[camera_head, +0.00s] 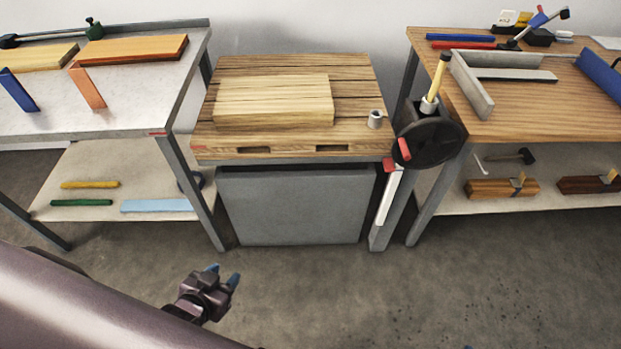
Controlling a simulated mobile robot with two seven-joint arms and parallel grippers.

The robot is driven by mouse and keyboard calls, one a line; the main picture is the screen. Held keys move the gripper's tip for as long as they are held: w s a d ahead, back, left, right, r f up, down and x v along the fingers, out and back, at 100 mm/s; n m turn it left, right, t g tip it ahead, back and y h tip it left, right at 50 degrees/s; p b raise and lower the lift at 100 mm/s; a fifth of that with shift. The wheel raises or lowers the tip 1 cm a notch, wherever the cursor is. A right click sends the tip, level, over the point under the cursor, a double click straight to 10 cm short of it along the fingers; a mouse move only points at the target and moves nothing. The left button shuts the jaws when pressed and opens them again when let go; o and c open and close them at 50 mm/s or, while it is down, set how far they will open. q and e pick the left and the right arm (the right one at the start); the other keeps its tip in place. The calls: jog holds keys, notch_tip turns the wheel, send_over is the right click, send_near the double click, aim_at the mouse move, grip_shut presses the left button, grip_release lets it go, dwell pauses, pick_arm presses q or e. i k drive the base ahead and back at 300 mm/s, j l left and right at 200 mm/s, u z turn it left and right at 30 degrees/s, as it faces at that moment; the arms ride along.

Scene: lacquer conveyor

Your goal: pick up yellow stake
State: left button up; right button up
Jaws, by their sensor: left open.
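A thin yellow stake (90,184) lies flat on the lower shelf of the left table, behind a green stick (82,203). My left gripper (222,274) is open and empty, its blue fingertips apart. It is low in the picture over the floor, in front of the middle bench and well to the right of the yellow stake. A second yellow stick-like thing (438,80) with a dark tip stands upright in a grey holder beside the right table. My right gripper is not in view.
A light blue bar (156,206) lies right of the green stick. The left table's front leg (192,165) stands between this shelf and the middle bench (290,148). A round dark disc (430,142) juts out by the right table. The floor (320,290) ahead is clear.

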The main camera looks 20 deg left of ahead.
aim_at(445, 56)
jog(key=l+u, duration=0.1)
jog(key=u, duration=0.45)
jog(key=i+l+u, duration=0.25)
jog(key=l, duration=0.15)
jog(key=l+u, duration=0.25)
jog(key=l, duration=0.15)
